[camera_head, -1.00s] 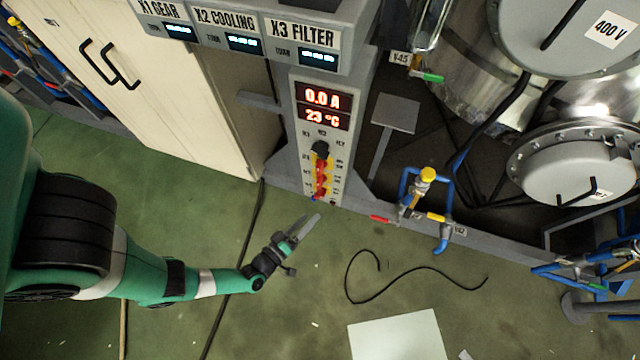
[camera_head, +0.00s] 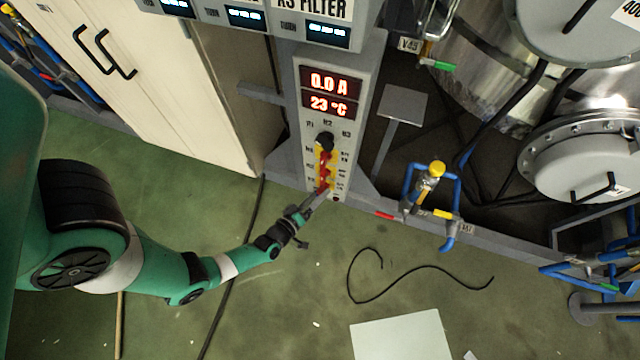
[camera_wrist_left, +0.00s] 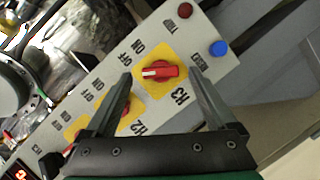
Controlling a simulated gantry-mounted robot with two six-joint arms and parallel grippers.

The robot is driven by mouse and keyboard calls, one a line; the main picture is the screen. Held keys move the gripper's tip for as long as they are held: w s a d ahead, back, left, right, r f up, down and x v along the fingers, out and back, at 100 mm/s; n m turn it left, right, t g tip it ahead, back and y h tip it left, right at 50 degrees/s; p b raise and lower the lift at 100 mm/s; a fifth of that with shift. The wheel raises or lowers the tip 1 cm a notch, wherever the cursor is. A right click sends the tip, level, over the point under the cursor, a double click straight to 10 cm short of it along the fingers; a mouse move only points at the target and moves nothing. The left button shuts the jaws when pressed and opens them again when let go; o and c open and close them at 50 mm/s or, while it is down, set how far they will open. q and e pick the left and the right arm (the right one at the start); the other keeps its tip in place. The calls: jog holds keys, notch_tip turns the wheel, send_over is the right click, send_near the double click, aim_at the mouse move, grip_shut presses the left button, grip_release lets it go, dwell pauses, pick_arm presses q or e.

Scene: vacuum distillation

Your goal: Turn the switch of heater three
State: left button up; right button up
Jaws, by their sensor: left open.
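The heater three switch (camera_wrist_left: 162,71) is a red knob on a yellow plate marked H3 in the left wrist view. Its white mark points left, towards the side with the ON and OFF lettering. My left gripper (camera_head: 322,193) is open at the lower end of the control panel (camera_head: 313,126). In the left wrist view its two fingers stand on either side of the H3 knob, with a gap on both sides; whether the tips touch the panel cannot be told. The H2 switch (camera_wrist_left: 133,113) is partly hidden by the left finger. My right gripper is not in view.
A blue button (camera_wrist_left: 218,48) and a dark red button (camera_wrist_left: 186,11) sit near the panel's end. A blue-piped valve with a yellow cap (camera_head: 437,168) stands right of the panel. A black cable (camera_head: 420,271) and a pale sheet (camera_head: 400,337) lie on the green floor.

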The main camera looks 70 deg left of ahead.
pick_arm(q)
jog(key=shift+x, duration=1)
jog(key=c, duration=1.4)
